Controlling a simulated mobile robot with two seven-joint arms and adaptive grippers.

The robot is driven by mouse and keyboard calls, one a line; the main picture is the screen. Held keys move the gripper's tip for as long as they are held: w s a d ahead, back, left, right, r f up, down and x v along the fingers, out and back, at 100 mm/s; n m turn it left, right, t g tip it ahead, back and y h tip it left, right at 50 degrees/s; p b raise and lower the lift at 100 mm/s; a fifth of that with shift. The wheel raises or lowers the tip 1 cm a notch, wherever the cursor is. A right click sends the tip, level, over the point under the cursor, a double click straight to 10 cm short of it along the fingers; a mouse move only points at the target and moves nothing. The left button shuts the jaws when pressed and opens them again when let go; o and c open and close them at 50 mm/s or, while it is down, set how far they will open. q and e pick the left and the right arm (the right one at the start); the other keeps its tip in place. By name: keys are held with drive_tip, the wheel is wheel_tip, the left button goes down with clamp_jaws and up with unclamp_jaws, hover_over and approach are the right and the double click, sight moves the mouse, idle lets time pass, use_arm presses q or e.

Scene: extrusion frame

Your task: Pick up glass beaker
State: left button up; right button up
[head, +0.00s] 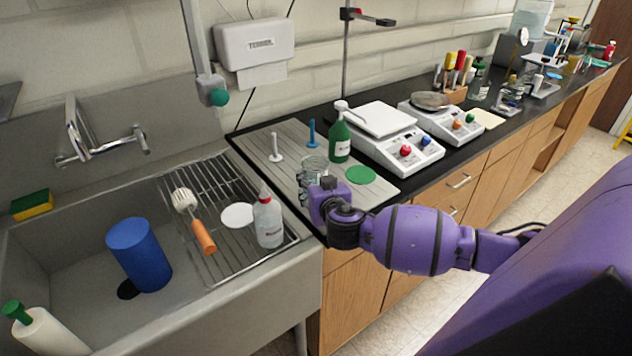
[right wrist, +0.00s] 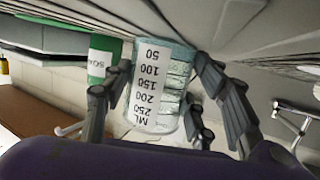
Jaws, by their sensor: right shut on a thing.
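The glass beaker (head: 315,164) is at the grey grooved board, left of the green bottle in the head view. It is clear, with a white volume scale that shows upside down in the right wrist view (right wrist: 150,90). My right gripper (head: 308,188) is shut on the beaker; its dark fingers (right wrist: 160,100) lie on both sides of the glass in the right wrist view. The gripper partly hides the beaker in the head view. I cannot tell whether the beaker's base touches the board. My left gripper is not in view.
The green bottle (head: 340,140) stands close behind the beaker; a green disc (head: 360,175) lies to its right. A squeeze bottle (head: 268,220) stands on the sink rack (head: 215,262). Balances (head: 385,150) stand further right.

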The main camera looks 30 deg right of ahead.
drive_tip(key=shift+r, duration=0.15)
drive_tip(key=shift+r, duration=0.65)
drive_tip(key=s+a+r, duration=0.8)
drive_tip(key=s+r, duration=0.3)
drive_tip(key=shift+a+r, duration=0.15)
drive_tip(key=shift+r, duration=0.05)
drive_tip(key=shift+s, duration=0.1)
drive_tip(key=shift+s+a, duration=0.1)
drive_tip(key=shift+s, duration=0.05)
